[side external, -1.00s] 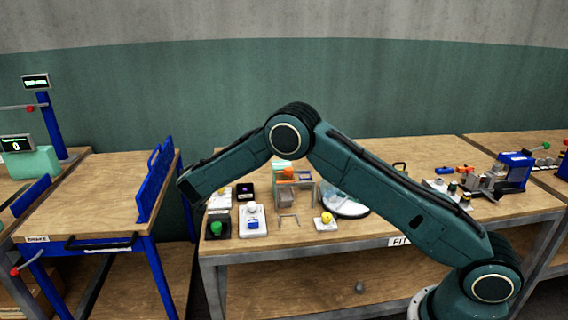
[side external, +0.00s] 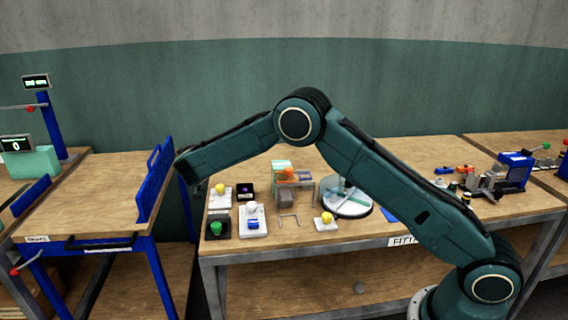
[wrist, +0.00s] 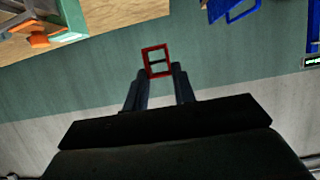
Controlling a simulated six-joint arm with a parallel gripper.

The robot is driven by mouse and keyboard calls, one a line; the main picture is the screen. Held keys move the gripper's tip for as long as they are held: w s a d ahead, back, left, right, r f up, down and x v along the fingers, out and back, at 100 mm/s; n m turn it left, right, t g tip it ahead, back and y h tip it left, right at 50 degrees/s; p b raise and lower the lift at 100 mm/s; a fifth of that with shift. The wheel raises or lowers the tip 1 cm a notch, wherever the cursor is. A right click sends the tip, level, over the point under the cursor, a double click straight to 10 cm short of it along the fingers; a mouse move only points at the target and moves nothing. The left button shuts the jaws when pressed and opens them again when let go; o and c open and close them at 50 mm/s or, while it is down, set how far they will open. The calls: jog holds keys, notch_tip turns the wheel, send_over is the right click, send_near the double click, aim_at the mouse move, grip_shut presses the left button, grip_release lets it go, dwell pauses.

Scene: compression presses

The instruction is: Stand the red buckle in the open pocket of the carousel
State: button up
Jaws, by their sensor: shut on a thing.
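The red buckle (wrist: 146,62) is a small rectangular frame with a crossbar. In the wrist view it sits at the tips of my gripper (wrist: 158,74), which is shut on it and holds it in the air, clear of the bench. In the side external view, my gripper and the buckle are not visible at the far left end of my arm. The carousel (side external: 345,211) is a round white disc with clear dividers on the middle bench, right of centre. My arm crosses in front of its right part. Its open pocket cannot be made out.
The middle bench holds a stand with an orange part (side external: 287,173), a green-knobbed block (side external: 216,228), a white block with a blue part (side external: 253,223) and a yellow-knobbed block (side external: 325,221). A blue upright panel (side external: 154,182) edges the left bench. Bare wood lies along the front edge.

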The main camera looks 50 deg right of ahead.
jog(key=m+g+h, duration=0.4)
jog(key=m+g, duration=0.5)
jog(key=g, duration=0.1)
send_over(350, 212)
notch_tip(350, 212, down, 15)
jog(key=shift+w+d+f, duration=0.1)
jog(key=shift+d, duration=0.05)
jog(key=shift+f, duration=1.85)
jog(key=shift+f, duration=0.15)
